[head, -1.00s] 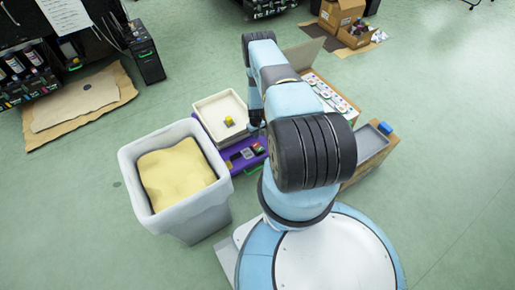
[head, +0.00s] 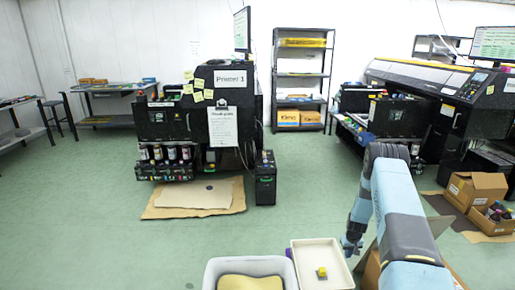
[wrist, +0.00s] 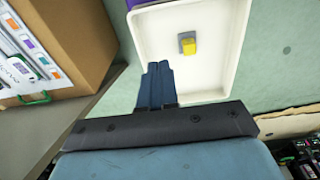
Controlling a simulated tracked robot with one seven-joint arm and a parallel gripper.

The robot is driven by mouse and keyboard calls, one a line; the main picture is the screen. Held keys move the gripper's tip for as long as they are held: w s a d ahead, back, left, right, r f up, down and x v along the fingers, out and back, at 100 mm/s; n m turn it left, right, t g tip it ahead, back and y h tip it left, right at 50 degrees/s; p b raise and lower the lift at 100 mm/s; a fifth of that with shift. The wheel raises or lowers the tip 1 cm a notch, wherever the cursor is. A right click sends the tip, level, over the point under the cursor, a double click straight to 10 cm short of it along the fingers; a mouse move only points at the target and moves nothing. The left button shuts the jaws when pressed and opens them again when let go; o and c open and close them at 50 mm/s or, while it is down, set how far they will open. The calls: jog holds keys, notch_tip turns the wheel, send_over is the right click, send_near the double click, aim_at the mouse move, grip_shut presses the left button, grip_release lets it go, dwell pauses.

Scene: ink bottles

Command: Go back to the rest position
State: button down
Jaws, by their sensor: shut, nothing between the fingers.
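My gripper (wrist: 158,66) is shut and empty in the wrist view, its dark blue fingers pressed together. It points toward the near side of a white tray (wrist: 217,88). In the head view my gripper (head: 350,243) hangs below my blue arm, beside the right edge of the white tray (head: 300,272). A small yellow and grey item (wrist: 188,43) lies in the tray, apart from my fingers; it also shows in the head view (head: 321,273).
A grey bin (head: 214,272) with yellow content stands left of the tray. A cardboard box (wrist: 82,30) is close left of my gripper in the wrist view. A black printer station (head: 212,120) stands further back, with a cardboard mat (head: 160,213) before it. Green floor is open at left.

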jog(key=w+a+r+t, duration=0.1)
jog(key=a+r, duration=0.1)
jog(key=r, duration=1.2)
jog(key=w+a+r, duration=0.1)
jog(key=a+r, duration=0.2)
jog(key=r, duration=1.1)
jog(key=s+a+r, duration=0.2)
jog(key=s+r, duration=0.1)
jog(key=r, duration=0.5)
jog(key=s+a+r+t, duration=0.1)
jog(key=s+a+r, duration=0.15)
jog(key=r, duration=0.45)
jog(key=s+a+r, duration=0.2)
jog(key=s+r, duration=0.1)
jog(key=r, duration=0.5)
jog(key=s+a+r+t, duration=0.1)
jog(key=s+a+r, duration=0.2)
jog(key=s+r, duration=0.55)
jog(key=s+a+r, duration=0.3)
jog(key=s+r, duration=0.4)
jog(key=s, duration=0.3)
jog(key=s+a+r, duration=0.1)
jog(key=s, duration=0.9)
jog(key=s+a+t, duration=0.1)
jog(key=s+a, duration=0.1)
jog(key=s, duration=0.7)
jog(key=shift+s+a+r+t, duration=0.15)
jog(key=shift+s+r+t, duration=0.15)
jog(key=shift+s+r, duration=0.1)
